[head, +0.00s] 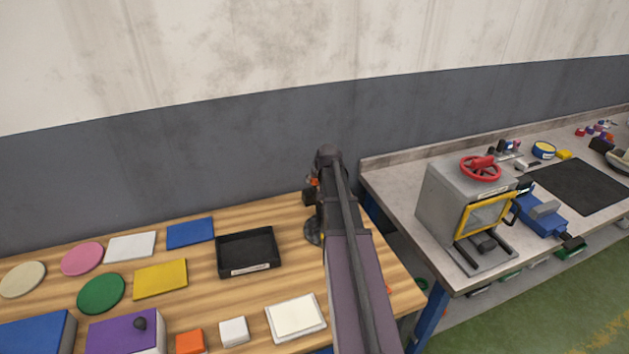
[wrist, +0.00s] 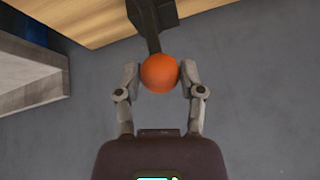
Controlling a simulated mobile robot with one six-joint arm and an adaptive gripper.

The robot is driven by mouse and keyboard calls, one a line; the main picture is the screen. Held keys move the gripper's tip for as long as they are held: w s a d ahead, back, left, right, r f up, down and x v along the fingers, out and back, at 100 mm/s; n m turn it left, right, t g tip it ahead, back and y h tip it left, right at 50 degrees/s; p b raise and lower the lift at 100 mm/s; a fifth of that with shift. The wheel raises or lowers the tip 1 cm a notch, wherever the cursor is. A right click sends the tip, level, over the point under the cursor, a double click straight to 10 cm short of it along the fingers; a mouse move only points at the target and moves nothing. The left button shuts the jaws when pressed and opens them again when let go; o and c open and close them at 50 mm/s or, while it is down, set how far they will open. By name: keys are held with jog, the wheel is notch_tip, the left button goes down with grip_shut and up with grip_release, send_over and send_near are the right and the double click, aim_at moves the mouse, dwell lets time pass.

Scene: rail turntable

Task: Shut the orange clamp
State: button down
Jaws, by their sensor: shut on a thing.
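The orange clamp shows in the wrist view as a round orange knob (wrist: 160,73) on the end of a dark lever (wrist: 152,42). The lever runs up to a dark block at the wooden table's edge. My gripper (wrist: 161,78) is shut on the orange knob, with one finger on each side of it. In the head view a small bit of orange (head: 314,182) shows beside my arm at the table's back edge, above a dark block (head: 308,197). My arm hides most of the clamp and my gripper there.
The wooden table (head: 205,285) holds a black tray (head: 222,258), flat coloured plates and several blocks. A grey bench (head: 400,195) to the right holds a grey box with a red handwheel (head: 481,168). A grey wall (head: 230,150) stands close behind the table.

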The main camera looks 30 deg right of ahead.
jog(key=shift+s+a+f, duration=0.2)
jog(key=shift+s+f, duration=0.05)
jog(key=shift+s, duration=0.1)
jog(key=shift+c, duration=1.1)
grip_release()
jog(key=shift+d, duration=0.1)
jog(key=shift+r, duration=0.2)
notch_tip(320, 180, up, 9)
jog(key=p, duration=0.9)
